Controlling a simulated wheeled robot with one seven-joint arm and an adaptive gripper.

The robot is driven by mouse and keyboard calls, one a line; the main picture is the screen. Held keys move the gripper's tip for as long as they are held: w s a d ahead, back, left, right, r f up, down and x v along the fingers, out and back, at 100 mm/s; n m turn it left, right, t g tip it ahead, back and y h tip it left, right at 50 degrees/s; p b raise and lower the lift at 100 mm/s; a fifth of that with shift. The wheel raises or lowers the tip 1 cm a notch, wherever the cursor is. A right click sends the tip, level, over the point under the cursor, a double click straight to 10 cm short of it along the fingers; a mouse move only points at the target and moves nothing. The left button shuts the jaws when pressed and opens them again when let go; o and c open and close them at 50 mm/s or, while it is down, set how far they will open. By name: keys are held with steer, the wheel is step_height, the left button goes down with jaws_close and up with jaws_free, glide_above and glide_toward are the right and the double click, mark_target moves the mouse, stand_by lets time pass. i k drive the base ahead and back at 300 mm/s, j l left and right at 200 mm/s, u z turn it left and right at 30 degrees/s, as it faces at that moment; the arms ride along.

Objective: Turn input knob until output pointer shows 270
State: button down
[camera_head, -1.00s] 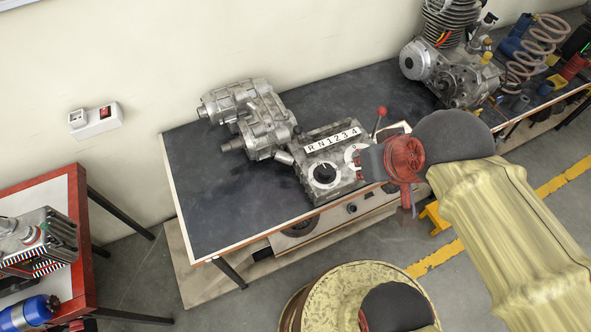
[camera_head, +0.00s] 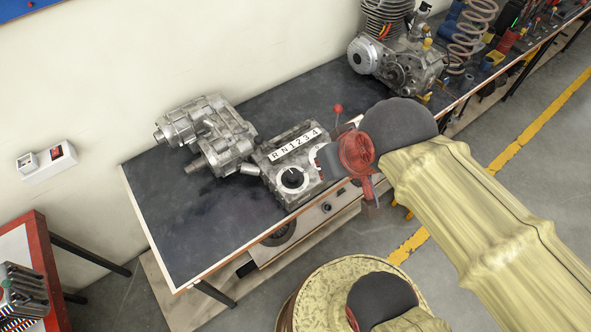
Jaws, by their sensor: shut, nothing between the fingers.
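A grey metal gearbox (camera_head: 270,160) with a white "R N 1 2 3 4" label (camera_head: 296,145) sits on the dark bench. A round dial (camera_head: 292,179) with a white ring and dark centre is on its top; its pointer and numbers are too small to read. A second pale disc (camera_head: 321,159) shows at its right side, partly hidden by my arm. A lever with a red ball (camera_head: 337,108) stands behind. My gripper (camera_head: 331,160) is at the end of my red wrist, beside the pale disc. It is shut and empty; its fingertips are hard to make out, and contact cannot be told.
Another metal casing (camera_head: 207,135) adjoins the gearbox on the left. An engine (camera_head: 395,55) and a coil spring (camera_head: 470,30) stand at the back right. The bench top (camera_head: 190,220) is clear in front and left. A red-edged table (camera_head: 40,260) is at the lower left.

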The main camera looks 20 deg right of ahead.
mark_target(293, 179)
steer(key=j+z, duration=0.4)
steer(key=k+j+z, duration=0.2)
steer(key=z, duration=0.2)
steer(key=k+j+z, duration=0.15)
steer(key=j+z, duration=0.15)
steer(key=z, duration=0.15)
